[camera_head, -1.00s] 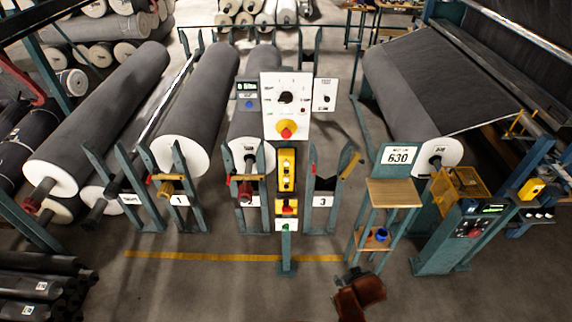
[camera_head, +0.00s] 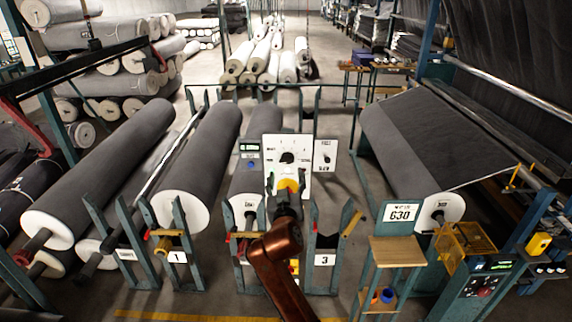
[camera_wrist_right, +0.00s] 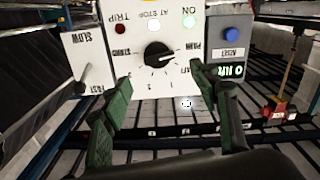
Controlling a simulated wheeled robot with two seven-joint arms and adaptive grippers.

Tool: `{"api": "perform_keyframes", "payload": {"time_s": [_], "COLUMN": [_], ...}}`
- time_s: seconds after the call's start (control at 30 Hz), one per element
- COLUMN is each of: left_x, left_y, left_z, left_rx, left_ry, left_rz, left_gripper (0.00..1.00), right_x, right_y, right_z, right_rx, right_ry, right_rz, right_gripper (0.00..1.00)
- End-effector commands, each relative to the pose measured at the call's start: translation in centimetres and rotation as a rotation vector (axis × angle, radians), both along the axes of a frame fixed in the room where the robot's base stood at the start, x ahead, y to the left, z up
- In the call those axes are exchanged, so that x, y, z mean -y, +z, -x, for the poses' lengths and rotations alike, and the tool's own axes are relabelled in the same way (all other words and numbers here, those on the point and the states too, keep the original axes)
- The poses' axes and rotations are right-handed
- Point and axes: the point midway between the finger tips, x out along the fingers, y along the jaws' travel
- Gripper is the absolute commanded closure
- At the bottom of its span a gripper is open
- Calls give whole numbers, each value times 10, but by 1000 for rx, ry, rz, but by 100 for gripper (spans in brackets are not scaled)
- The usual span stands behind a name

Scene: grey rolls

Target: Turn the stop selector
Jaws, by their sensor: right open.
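The stop selector is a black rotary knob (camera_head: 287,158) on a white panel (camera_head: 301,176) on a post; the knob also shows in the wrist view (camera_wrist_right: 157,54), where the panel appears upside down. Numbers and words ring the knob, and its pointer is turned toward the right side of that picture. My right gripper (camera_head: 286,196) is in front of the lower panel, hiding part of the yellow button. In the wrist view its green fingers (camera_wrist_right: 162,88) are spread wide, empty, framing the knob without visibly touching it. My left gripper is out of view.
A smaller slow/fast switch panel (camera_head: 324,157) and a reset box (camera_head: 249,157) flank the main panel. A wooden-topped stand (camera_head: 397,250) and a yellow cage (camera_head: 464,248) are at the right.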

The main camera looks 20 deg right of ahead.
Motion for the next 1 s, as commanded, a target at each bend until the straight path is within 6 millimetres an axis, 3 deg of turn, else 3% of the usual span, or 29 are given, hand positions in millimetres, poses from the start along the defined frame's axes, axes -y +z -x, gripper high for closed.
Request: {"api": "perform_keyframes", "payload": {"time_s": [0.53, 0.93, 1.0], "left_x": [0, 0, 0], "left_y": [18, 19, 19], "left_z": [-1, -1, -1], "left_rx": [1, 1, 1], "left_ry": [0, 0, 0], "left_rz": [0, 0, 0], "left_gripper": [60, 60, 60], "right_x": [18, 21, 21], "right_y": [4, 2, 2], "right_z": [-67, -75, -75], "right_rx": [3, 3, 3], "right_ry": [-1, 0, 0], "right_rz": [4, 2, 2], "right_gripper": [45, 45, 50]}}
